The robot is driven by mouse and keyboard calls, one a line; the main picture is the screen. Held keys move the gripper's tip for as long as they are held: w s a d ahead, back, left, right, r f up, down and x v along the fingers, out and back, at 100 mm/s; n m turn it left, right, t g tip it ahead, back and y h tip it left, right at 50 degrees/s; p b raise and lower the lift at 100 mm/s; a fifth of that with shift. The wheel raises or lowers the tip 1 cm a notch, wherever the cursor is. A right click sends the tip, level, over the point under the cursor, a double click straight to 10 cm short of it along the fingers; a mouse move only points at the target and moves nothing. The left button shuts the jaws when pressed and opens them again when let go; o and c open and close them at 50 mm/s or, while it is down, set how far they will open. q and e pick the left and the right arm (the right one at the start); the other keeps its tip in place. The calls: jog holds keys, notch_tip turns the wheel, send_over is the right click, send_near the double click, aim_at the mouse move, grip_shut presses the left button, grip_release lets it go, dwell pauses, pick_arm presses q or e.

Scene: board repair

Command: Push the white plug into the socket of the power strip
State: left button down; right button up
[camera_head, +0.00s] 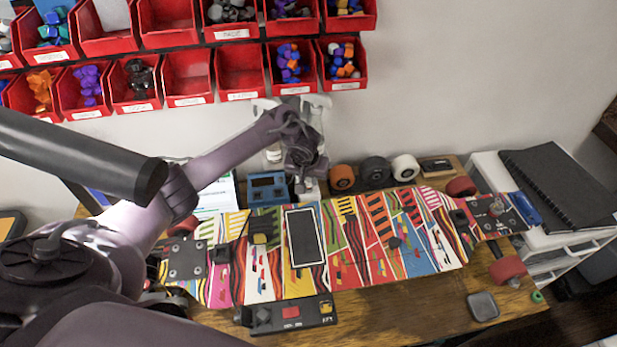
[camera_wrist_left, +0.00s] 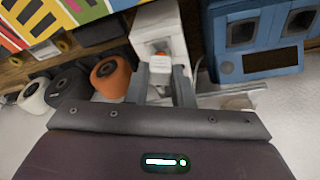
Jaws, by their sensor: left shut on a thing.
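The white power strip (camera_wrist_left: 155,22) stands upright-edged in the left wrist view, with a dark socket area just beyond my fingers. It is mostly hidden in the head view, where a pale part (camera_head: 310,190) shows below my gripper. My left gripper (camera_wrist_left: 162,82) is shut on the white plug (camera_wrist_left: 160,66), which is lined up close to the socket. I cannot tell whether the plug touches the socket or is partly in it. In the head view my left gripper (camera_head: 305,165) hangs over the back of the bench and hides the plug. My right gripper is not in view.
A blue device (camera_head: 268,187) stands left of the strip. Orange (camera_head: 342,177), black (camera_head: 375,171) and white (camera_head: 405,167) wheels stand to its right. A colourful board (camera_head: 340,245) lies in front. Red bins (camera_head: 188,85) hang on the wall above.

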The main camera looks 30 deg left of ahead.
pick_arm(q)
jog(key=shift+f, duration=0.45)
dwell(0.3)
jog(key=shift+f+p, duration=0.1)
jog(key=shift+p, duration=0.25)
dwell(0.3)
jog(key=shift+f, duration=0.55)
dwell(0.7)
jog(key=c, duration=0.9)
grip_release()
jog(key=shift+r, duration=0.2)
jog(key=shift+r+p, duration=1.3)
jog(key=shift+p, duration=0.4)
jog(key=shift+r, duration=0.1)
